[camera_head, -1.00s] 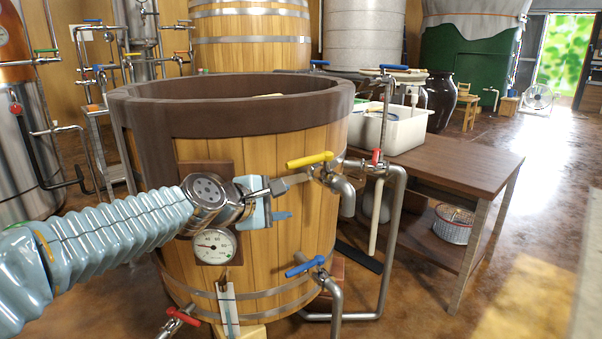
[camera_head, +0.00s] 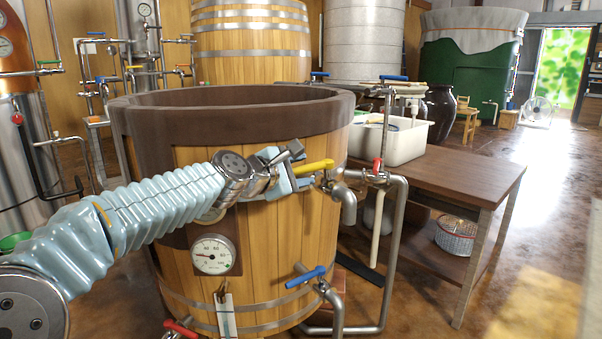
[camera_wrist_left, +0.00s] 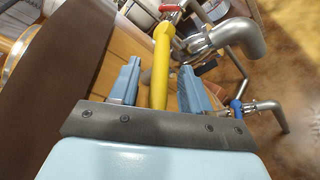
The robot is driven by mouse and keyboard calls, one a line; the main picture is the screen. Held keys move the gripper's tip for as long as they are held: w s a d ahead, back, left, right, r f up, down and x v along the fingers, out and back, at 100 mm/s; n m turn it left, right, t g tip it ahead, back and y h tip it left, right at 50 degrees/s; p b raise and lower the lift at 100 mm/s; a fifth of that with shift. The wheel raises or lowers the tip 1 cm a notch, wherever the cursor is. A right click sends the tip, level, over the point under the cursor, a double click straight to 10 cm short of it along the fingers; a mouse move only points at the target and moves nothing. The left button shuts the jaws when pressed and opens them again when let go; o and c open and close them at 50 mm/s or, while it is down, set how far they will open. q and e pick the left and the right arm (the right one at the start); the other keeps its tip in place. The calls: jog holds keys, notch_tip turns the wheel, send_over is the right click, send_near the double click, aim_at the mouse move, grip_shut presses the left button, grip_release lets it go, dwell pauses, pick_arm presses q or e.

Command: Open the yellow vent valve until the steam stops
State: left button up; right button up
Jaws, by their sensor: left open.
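The yellow valve handle (camera_head: 316,167) sits on a metal pipe fitting at the upper right side of the wooden vat (camera_head: 262,230). In the left wrist view the yellow handle (camera_wrist_left: 160,65) runs between the two blue fingers. My left gripper (camera_head: 300,172) is open, with its fingers on either side of the handle's free end. Gaps show between handle and fingers in the left wrist view (camera_wrist_left: 158,84). No steam shows in these frames. My right gripper is out of view.
A blue-handled valve (camera_head: 305,277) is lower on the vat, and a red-handled valve (camera_head: 377,165) is on the pipe to the right. A round gauge (camera_head: 212,255) is on the vat's front. A wooden table (camera_head: 455,172) with a white basin (camera_head: 400,140) stands at right.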

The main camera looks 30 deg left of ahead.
pick_arm(q)
jog(key=shift+w, duration=0.3)
jog(key=shift+f, duration=0.1)
grip_shut()
